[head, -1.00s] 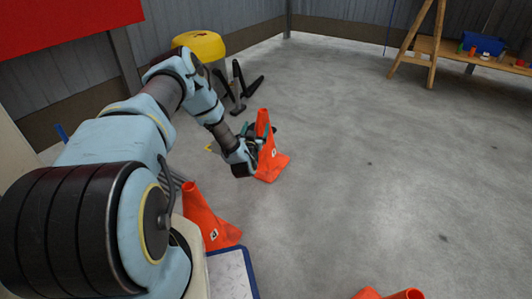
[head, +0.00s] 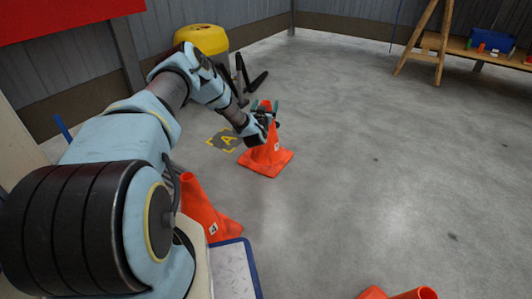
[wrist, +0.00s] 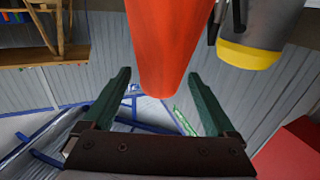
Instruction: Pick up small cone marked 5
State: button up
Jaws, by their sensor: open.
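An orange cone (head: 266,158) stands upright on the floor, with a small white label whose number is too small to read. My gripper (head: 265,108) is at the cone's upper part, its fingers open on either side of the top. In the wrist view the cone (wrist: 165,45) reaches down between the two teal fingers, with gaps visible beside it. A second orange cone (head: 203,212) with an unreadable label stands nearer me, partly hidden by my arm. Part of a third orange cone (head: 412,294) shows at the bottom edge.
A yellow floor mark with an A (head: 228,139) lies left of the cone. A yellow-topped object (head: 203,40) and dark stand legs (head: 250,78) are behind it. A blue-edged white board (head: 236,270) is near me. A wooden bench (head: 470,55) stands at the back right. The floor at right is clear.

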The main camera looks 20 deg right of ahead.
jog(key=shift+w+d, duration=0.15)
jog(key=shift+w, duration=0.15)
jog(key=shift+c, duration=0.3)
grip_shut()
jog(key=shift+r, duration=0.1)
dwell(0.4)
